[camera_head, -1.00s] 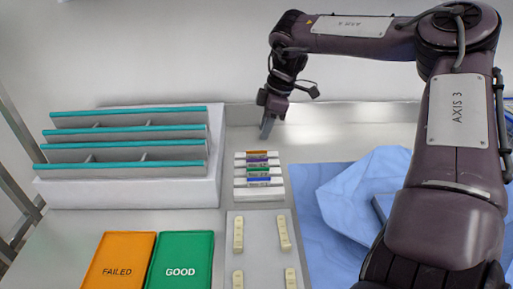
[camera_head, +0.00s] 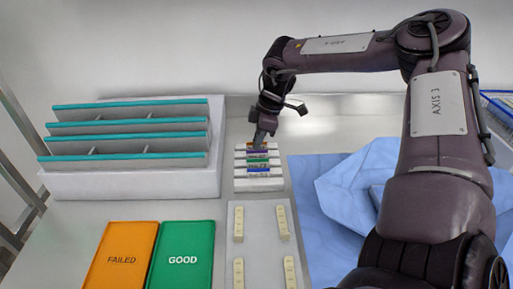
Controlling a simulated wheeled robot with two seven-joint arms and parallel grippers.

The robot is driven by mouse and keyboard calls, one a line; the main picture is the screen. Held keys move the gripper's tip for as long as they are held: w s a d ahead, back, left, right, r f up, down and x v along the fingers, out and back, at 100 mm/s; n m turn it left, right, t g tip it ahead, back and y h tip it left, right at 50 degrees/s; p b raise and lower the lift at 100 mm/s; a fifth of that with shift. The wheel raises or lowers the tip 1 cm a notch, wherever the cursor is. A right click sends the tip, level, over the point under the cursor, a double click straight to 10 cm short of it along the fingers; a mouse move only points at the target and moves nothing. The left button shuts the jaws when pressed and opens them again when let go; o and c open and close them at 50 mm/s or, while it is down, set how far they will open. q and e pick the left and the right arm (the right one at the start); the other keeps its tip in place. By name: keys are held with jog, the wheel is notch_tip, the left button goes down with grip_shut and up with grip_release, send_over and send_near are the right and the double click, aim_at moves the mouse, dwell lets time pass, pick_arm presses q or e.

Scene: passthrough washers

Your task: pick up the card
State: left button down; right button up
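A small white rack (camera_head: 259,186) holds several cards standing in slots, with orange, purple, green and blue labelled tops. The orange-topped card (camera_head: 266,146) is at the back of the rack, and the green-topped card (camera_head: 258,162) is nearer the front. My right gripper (camera_head: 259,145) points down at the back of the rack, its fingertips at the orange-topped card and partly covering it. I cannot tell whether the fingers are closed on it. My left gripper is not in view.
An orange FAILED tray (camera_head: 121,240) and a green GOOD tray (camera_head: 182,240) lie at the front left. A white rack with teal-edged dividers (camera_head: 131,164) stands at the left. A fixture plate with cream blocks (camera_head: 262,235) is in front; blue cloth (camera_head: 345,190) lies to the right.

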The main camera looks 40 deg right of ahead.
grip_shut()
jog(key=shift+r, duration=0.1)
notch_tip(320, 180, up, 20)
dwell(0.5)
jog(key=shift+f, duration=0.2)
